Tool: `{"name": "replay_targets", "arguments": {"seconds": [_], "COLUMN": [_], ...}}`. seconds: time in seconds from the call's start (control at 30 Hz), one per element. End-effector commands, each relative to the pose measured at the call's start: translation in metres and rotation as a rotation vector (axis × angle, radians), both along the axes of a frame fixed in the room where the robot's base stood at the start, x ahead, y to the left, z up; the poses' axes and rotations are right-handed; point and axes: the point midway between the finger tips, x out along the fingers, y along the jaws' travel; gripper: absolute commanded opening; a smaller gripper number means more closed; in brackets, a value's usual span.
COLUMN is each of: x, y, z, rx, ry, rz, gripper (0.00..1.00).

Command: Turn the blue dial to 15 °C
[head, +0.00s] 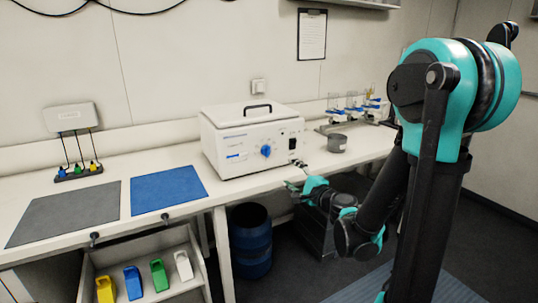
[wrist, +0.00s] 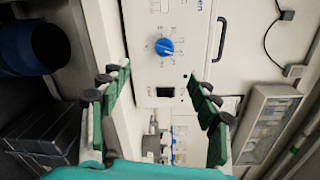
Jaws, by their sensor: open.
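The blue dial (head: 266,151) is on the front panel of a white box-shaped device (head: 222,153) on the bench. The dial also shows in the wrist view (wrist: 164,46), where the picture is turned sideways, with small scale marks around it that are too small to read. My gripper (head: 294,186) is at the bench's front edge, to the right of and below the dial. In the wrist view my gripper (wrist: 158,92) is open and empty, its green-padded fingers apart. The dial appears beyond the fingertips, between their directions, and nothing touches it.
A grey cup (head: 337,143) stands right of the device, with a rack of glassware (head: 352,112) behind. A blue mat (head: 168,188) and a grey mat (head: 65,214) lie on the left. A blue bin (head: 250,240) stands under the bench. The front bench edge is close to my gripper.

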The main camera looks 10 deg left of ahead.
Motion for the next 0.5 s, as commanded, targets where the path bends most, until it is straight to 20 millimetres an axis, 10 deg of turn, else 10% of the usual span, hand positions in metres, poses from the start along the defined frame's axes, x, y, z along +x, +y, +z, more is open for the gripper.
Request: {"name": "replay_targets", "arguments": {"seconds": [0.5], "x": [0.051], "y": [0.027], "z": [0.003], "rx": [0.097], "ry": [0.025], "rz": [-0.029], "gripper": [0.62]}}
